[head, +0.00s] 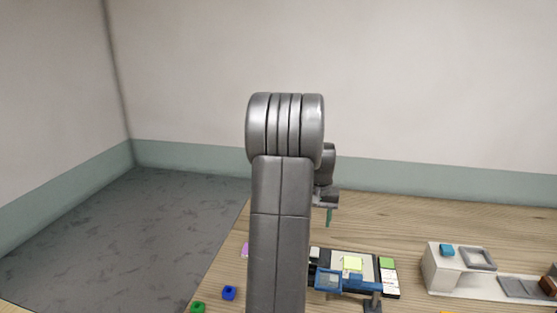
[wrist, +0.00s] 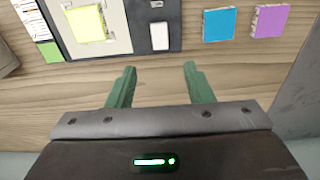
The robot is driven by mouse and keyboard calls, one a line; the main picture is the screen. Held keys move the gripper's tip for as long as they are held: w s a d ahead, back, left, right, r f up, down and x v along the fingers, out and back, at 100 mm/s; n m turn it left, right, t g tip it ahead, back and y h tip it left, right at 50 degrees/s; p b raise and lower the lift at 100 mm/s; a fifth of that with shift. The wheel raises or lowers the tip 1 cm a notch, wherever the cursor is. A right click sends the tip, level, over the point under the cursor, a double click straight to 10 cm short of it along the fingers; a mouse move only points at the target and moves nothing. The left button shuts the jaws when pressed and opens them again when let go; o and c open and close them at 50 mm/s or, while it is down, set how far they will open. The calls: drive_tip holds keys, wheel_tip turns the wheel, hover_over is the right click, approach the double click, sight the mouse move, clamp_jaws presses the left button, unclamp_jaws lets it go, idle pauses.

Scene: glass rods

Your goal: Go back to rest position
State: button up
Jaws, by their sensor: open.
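My gripper (wrist: 160,70) is open, its two green fingers apart with only bare table between them in the wrist view. In the head view my gripper (head: 329,216) hangs above the wooden table, partly hidden behind my arm, with one green finger showing. No object is held. A dark board with a yellow-green square (wrist: 85,23) lies ahead of the fingertips in the wrist view, apart from them.
The wooden table (head: 420,215) is bare at the back. A blue device (head: 345,282) stands by the dark board. A white station (head: 450,278) is at right. Blue (head: 229,293) and green (head: 198,307) pieces lie left. Blue (wrist: 219,24) and purple (wrist: 271,21) squares show in the wrist view.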

drive_tip(key=f, duration=0.3)
drive_tip(key=f+p, duration=0.1)
drive_tip(key=f, duration=0.7)
drive_tip(key=shift+w+d+f, duration=0.1)
drive_tip(key=shift+w+f, duration=0.1)
drive_tip(key=shift+w, duration=0.1)
drive_tip(key=shift+f, duration=0.3)
drive_tip(key=shift+s+r+t+b, duration=0.1)
drive_tip(key=shift+r+t+b, duration=0.05)
drive_tip(key=shift+t+b, duration=0.2)
drive_tip(key=shift+r+p, duration=0.15)
drive_tip(key=shift+p, duration=0.3)
